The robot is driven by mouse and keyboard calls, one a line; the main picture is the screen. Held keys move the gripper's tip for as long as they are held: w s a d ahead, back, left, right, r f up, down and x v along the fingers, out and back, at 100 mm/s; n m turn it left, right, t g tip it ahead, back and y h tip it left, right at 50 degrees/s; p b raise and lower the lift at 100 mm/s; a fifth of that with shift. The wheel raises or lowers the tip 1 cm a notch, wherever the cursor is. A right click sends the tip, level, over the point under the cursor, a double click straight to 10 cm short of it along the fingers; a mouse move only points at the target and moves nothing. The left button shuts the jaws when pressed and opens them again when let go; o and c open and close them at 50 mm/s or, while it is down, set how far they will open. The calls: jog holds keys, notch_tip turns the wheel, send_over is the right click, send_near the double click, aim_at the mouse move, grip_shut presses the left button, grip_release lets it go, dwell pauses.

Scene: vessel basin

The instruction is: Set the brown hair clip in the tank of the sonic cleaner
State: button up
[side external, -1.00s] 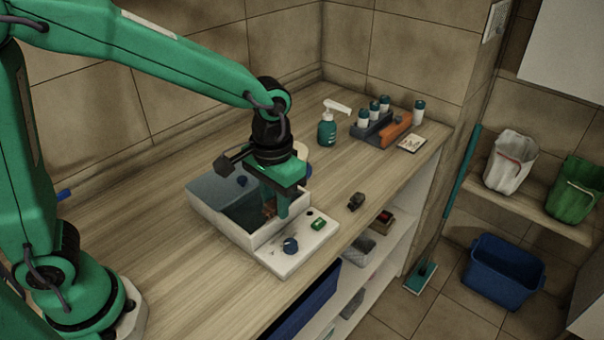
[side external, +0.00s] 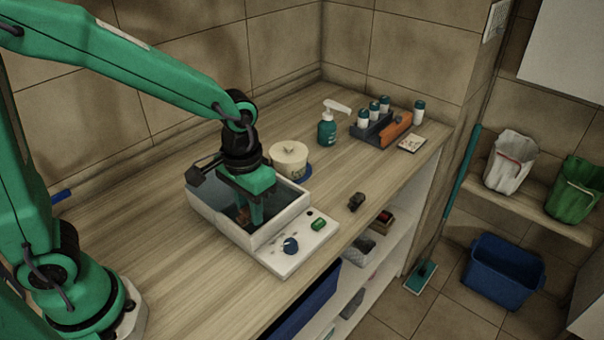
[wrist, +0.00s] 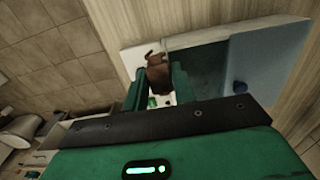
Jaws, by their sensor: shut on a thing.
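The sonic cleaner is a white box with an open rectangular tank (wrist: 208,70), dark inside. My gripper (side external: 249,217) points down at the tank, its fingers appearing within the rim in the side view. It is shut on the brown hair clip (wrist: 158,72), which shows between the fingertips in the wrist view. In the side view the clip is mostly hidden by the fingers. I cannot tell whether it touches the tank floor.
The cleaner's control panel (side external: 301,254) has a blue dial and a green button. A small dark object (side external: 356,202) lies right of the cleaner. A pump bottle (side external: 327,130) and a rack of bottles (side external: 372,127) stand farther back.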

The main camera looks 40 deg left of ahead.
jog(key=w+a+f, duration=0.1)
jog(key=a, duration=0.1)
jog(key=w+a+f, duration=0.4)
jog(key=shift+a, duration=0.4)
jog(key=shift+f, duration=2)
jog(key=shift+f, duration=0.15)
jog(key=o, duration=0.9)
jog(key=shift+o, duration=0.2)
notch_tip(320, 180, up, 12)
